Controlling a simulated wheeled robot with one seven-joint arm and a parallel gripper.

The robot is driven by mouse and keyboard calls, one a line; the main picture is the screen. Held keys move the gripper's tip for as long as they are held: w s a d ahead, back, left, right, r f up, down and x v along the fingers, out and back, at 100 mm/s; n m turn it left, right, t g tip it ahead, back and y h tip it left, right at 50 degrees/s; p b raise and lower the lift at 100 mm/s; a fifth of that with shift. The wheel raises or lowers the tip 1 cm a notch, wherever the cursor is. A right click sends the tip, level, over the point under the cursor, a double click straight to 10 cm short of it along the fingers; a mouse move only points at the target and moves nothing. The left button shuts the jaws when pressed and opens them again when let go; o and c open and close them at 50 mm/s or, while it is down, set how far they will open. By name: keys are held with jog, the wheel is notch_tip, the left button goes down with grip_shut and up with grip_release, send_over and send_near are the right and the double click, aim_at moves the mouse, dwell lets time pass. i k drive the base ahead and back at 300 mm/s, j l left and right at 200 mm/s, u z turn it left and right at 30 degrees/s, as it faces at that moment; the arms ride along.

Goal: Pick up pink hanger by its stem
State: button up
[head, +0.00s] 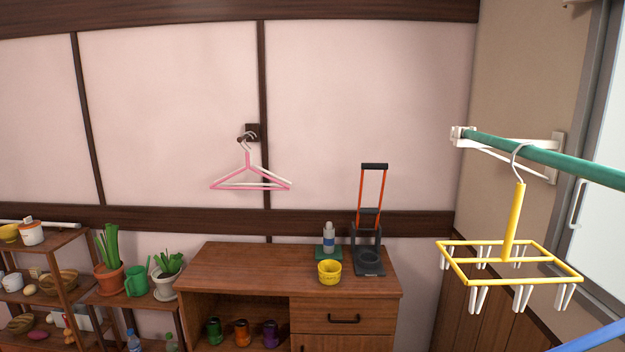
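The pink hanger (247,159) hangs by its metal hook from a dark wall hook (252,132) on the far wall, left of the picture's middle. Its short upright pink stem faces me, just below the metal hook. A white hanger (272,185) hangs on the same wall hook, close against the pink one and partly overlapped by it. My gripper does not show in the head view.
A wooden cabinet (225,261) stands below and right of the hangers, with a yellow cup (329,272), a bottle (328,238) and a folded cart (370,262) on top. Plants (110,272) stand left. A yellow clip hanger (512,225) hangs from a green pole (560,158) at right.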

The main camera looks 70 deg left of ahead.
aim_at(286, 188)
jog(key=u, duration=2.3)
jog(key=i+j+z, duration=0.15)
jog(key=i, duration=0.6)
